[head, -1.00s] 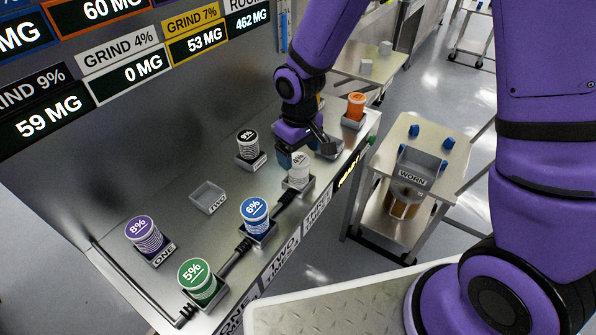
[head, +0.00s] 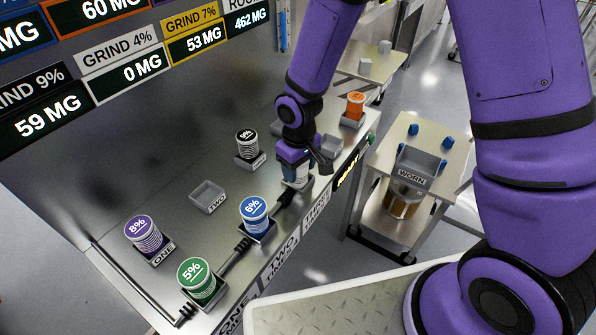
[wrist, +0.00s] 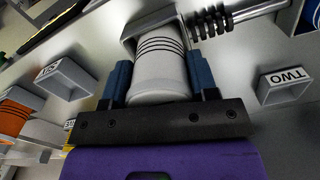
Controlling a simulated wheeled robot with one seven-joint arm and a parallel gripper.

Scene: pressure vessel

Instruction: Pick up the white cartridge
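The white cartridge (wrist: 160,67), with dark rings, sits in a grey holder (wrist: 133,42) in the wrist view. My gripper (wrist: 160,72) is around it, one blue finger on each side. The fingers are very close to the cartridge's sides, with a thin gap seeming to show at the left finger, so it looks open. In the head view my gripper (head: 296,172) is down over the cartridge's place on the bench and hides most of it.
Blue 6% (head: 255,214), green 5% (head: 198,279), purple 8% (head: 145,234), black 9% (head: 247,142) and orange (head: 355,105) cartridges stand in holders along the bench. An empty holder marked TWO (head: 208,196) lies left. A cart with a WORN bin (head: 417,170) stands right.

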